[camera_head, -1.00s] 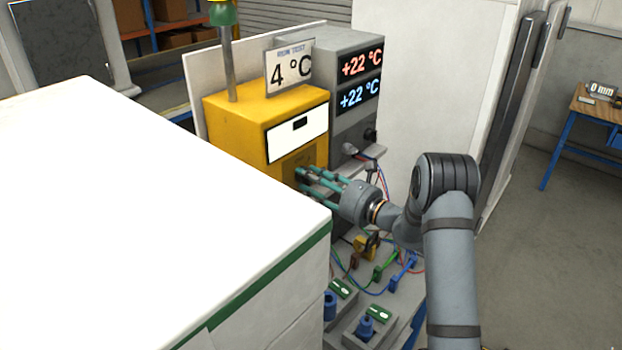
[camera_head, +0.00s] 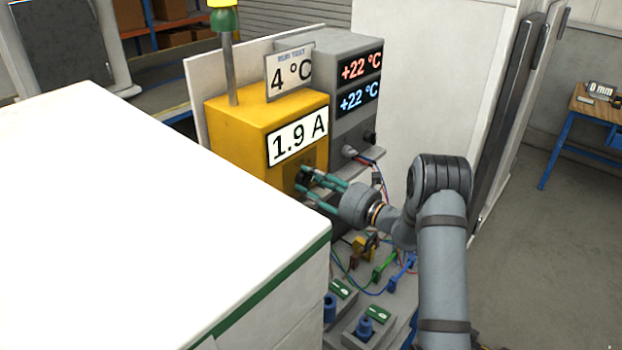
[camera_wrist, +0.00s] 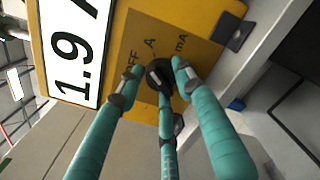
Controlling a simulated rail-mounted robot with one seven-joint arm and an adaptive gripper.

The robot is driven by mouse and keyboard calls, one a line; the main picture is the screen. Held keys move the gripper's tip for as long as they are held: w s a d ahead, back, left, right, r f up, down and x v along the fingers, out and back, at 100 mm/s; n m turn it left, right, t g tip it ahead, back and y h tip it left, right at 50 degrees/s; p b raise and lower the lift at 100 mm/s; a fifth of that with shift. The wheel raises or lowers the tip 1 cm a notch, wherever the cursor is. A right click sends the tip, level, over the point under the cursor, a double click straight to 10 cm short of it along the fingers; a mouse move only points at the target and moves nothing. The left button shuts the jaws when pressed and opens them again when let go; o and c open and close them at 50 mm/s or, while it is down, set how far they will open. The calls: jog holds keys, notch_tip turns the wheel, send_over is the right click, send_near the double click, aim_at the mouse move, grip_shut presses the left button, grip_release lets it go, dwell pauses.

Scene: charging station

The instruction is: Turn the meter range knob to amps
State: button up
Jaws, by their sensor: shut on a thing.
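The yellow meter (camera_head: 232,128) has a white display (camera_head: 297,136) that reads 1.9 A; the display also shows in the wrist view (camera_wrist: 78,45). The black range knob (camera_wrist: 158,73) sits on the meter's brown panel, with the marks OFF, A (camera_wrist: 150,44) and mA around it. My gripper (camera_head: 308,184) has teal fingers around the knob. In the wrist view my gripper (camera_wrist: 158,82) is shut on it, with fingertips on several sides. The fingers partly cover the knob and the OFF mark, and I cannot clearly see its pointer.
A grey unit (camera_head: 352,120) reading +22 °C twice stands right of the meter. A 4 °C sign (camera_head: 289,74) stands above it. Cables and clips (camera_head: 378,270) lie on the bench below my gripper. A large white cabinet (camera_head: 150,210) fills the left foreground.

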jog(key=shift+w+d+r+m, duration=0.25)
jog(key=shift+r+m, duration=0.2)
jog(key=shift+m, duration=0.45)
jog(key=shift+p, duration=0.3)
jog(key=o, duration=1.1)
jog(key=shift+f, duration=0.25)
jog(key=shift+o, duration=0.2)
jog(key=shift+s+a, duration=0.1)
jog(key=shift+s, duration=0.05)
jog(key=v, duration=1.2)
